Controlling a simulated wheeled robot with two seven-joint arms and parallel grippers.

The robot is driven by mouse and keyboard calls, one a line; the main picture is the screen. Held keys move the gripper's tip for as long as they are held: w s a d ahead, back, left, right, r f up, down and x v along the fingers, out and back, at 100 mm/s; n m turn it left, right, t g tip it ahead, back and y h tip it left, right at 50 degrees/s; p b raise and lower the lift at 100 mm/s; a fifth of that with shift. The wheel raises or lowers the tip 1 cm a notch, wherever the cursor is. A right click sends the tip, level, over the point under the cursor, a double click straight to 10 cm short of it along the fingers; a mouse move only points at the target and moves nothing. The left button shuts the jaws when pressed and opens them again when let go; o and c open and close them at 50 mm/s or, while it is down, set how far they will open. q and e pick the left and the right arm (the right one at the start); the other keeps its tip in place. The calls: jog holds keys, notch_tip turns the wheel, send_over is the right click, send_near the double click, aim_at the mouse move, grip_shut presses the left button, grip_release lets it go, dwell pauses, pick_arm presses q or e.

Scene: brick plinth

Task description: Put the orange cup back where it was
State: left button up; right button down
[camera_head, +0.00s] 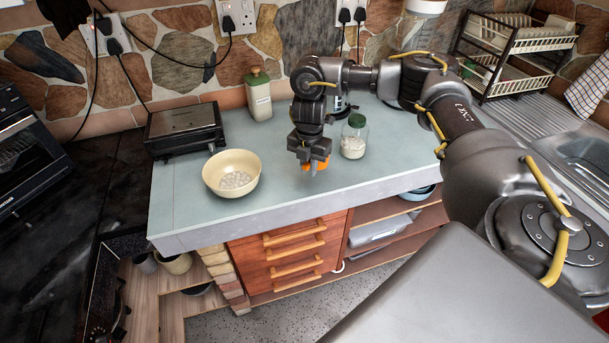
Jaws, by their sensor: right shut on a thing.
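The orange cup (318,165) shows as a small patch of orange between the fingers of my right gripper (310,160). My right gripper points down over the light blue-grey counter (290,198) and is shut on the cup. The gripper hides most of the cup, and I cannot tell whether its base touches the counter. My left gripper is not in view.
A cream bowl (231,188) with pale pieces stands left of the gripper. A glass jar with a green lid (354,137) stands close on its right. A green-capped container (259,97) and a dark grill (185,131) stand behind. The counter's front middle is clear.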

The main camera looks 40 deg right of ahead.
jog(key=w+f, duration=0.1)
jog(key=f, duration=0.1)
jog(key=w+d+f, duration=0.1)
jog(key=w+f, duration=0.1)
jog(key=shift+f, duration=0.1)
jog(key=shift+w+d+f, duration=0.1)
jog(key=shift+w+f, duration=0.05)
jog(key=shift+f, duration=0.2)
notch_tip(320, 180, down, 2)
jog(key=shift+f, duration=0.4)
jog(key=shift+f+b, duration=0.2)
jog(key=shift+b, duration=0.1)
jog(key=c, duration=1.4)
grip_release()
